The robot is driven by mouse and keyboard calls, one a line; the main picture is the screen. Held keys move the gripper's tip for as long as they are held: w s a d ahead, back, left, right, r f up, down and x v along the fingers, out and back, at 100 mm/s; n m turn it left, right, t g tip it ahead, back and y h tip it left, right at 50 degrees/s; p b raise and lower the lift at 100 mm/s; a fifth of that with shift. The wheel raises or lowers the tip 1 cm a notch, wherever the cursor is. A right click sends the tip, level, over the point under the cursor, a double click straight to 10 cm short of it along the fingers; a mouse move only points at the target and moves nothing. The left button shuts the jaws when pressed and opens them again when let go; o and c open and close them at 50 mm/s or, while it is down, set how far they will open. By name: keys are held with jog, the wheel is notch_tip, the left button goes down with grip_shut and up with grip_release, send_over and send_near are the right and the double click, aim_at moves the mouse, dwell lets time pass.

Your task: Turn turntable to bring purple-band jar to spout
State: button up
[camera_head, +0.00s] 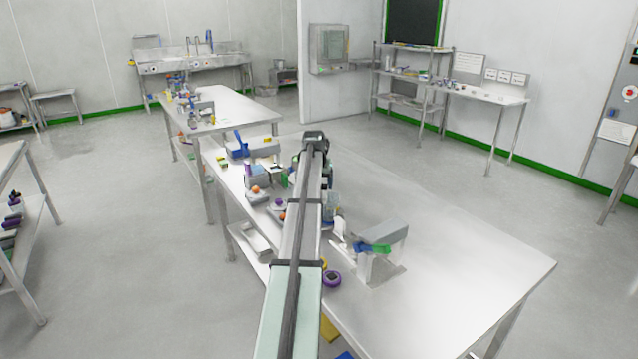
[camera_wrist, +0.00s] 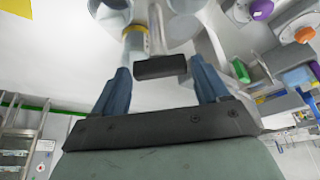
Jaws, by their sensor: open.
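In the wrist view my gripper (camera_wrist: 161,68) has its two blue fingers spread apart. A dark block (camera_wrist: 160,66) shows between the fingertips; I cannot tell whether they touch it. Just beyond is a clear, jar-like thing with a yellow band (camera_wrist: 135,39), beside pale round shapes at the top edge. In the head view clear vessels (camera_head: 333,201) show just right of my arm. A purple ring with a dark middle (camera_head: 332,280) lies nearer, partly beside my arm; I cannot tell if it is the purple-band jar. The turntable and spout are not clearly distinguishable; my arm hides part of the area.
A grey stand with a green part (camera_head: 378,249) is on the bench (camera_head: 455,265), right of my arm. Orange-knobbed items (camera_head: 256,190) and a blue-topped device (camera_head: 241,143) crowd its left side. The bench's right part is clear.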

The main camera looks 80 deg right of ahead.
jog(key=c, duration=1.2)
jog(key=shift+c, duration=0.2)
jog(key=shift+w+m, duration=0.1)
jog(key=shift+m, duration=0.4)
jog(key=shift+m+g, duration=0.8)
jog(key=shift+m, duration=0.9)
jog(key=shift+w+d+m+g+y, duration=0.1)
jog(key=shift+m+g+y, duration=0.3)
jog(key=shift+m, duration=0.8)
jog(key=shift+w+m+g+y, duration=0.1)
jog(key=shift+m+g+y, duration=0.25)
jog(key=shift+m, duration=0.85)
jog(key=shift+d+m+g+y, duration=0.1)
jog(key=shift+m+g+y, duration=0.4)
jog(key=shift+m, duration=1.6)
jog(key=shift+d+m+y, duration=0.1)
jog(key=shift+m+y, duration=0.55)
jog(key=shift+m, duration=0.95)
jog(key=shift+m+y, duration=0.3)
jog(key=shift+m, duration=0.4)
